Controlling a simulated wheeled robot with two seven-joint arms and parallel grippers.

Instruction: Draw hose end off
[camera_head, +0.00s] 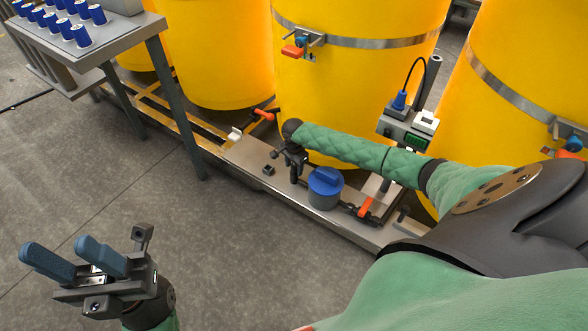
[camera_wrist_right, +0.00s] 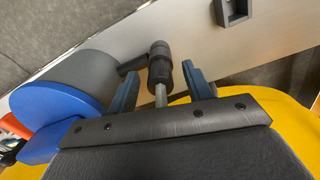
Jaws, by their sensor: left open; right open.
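In the right wrist view, a black ribbed end piece (camera_wrist_right: 160,68) with a thin metal stem (camera_wrist_right: 161,96) stands between the blue fingers of my right gripper (camera_wrist_right: 161,88). It looks like the hose end. A gap shows on both sides, so the fingers are around it without gripping it. A short dark pipe joins it to the grey body of a blue-capped pump (camera_wrist_right: 62,98). In the head view my right gripper (camera_head: 295,166) points down just left of this pump (camera_head: 325,188) and hides the hose end. My left gripper (camera_head: 62,252) is open and empty over the floor.
Yellow tanks (camera_head: 345,90) stand close behind the metal skid (camera_head: 255,160). A small dark block (camera_head: 268,170) sits on the skid left of my right gripper. An orange-handled valve (camera_head: 265,115) is further left. The floor is clear.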

